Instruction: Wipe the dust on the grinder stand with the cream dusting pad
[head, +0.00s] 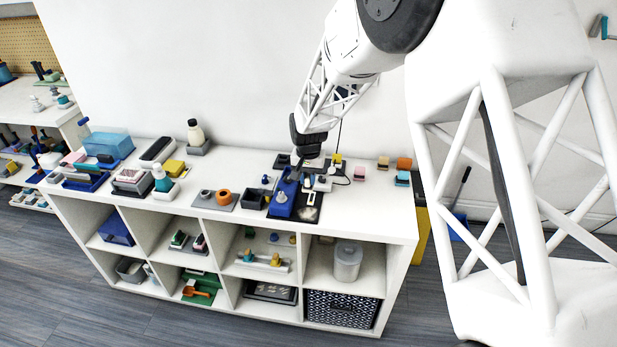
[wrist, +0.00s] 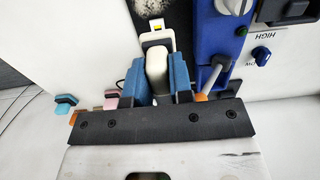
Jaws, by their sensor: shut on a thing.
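In the wrist view the blue fingers of my gripper (wrist: 157,76) are shut on the cream dusting pad (wrist: 157,60), with its pale rounded part between them. The pad's underside is hidden. The blue body of what looks like the grinder stand (wrist: 215,45) is just right of my gripper. In the head view the blue stand (head: 283,205) is on the white cabinet top, with my gripper (head: 303,168) low behind it.
A cable or rod (wrist: 208,80) runs close to my right finger. A teal block (wrist: 65,100) and a pink block (wrist: 111,103) are left of my gripper. An orange block (head: 404,162) is to the right on the cabinet. The cabinet top's front right (head: 365,215) is clear.

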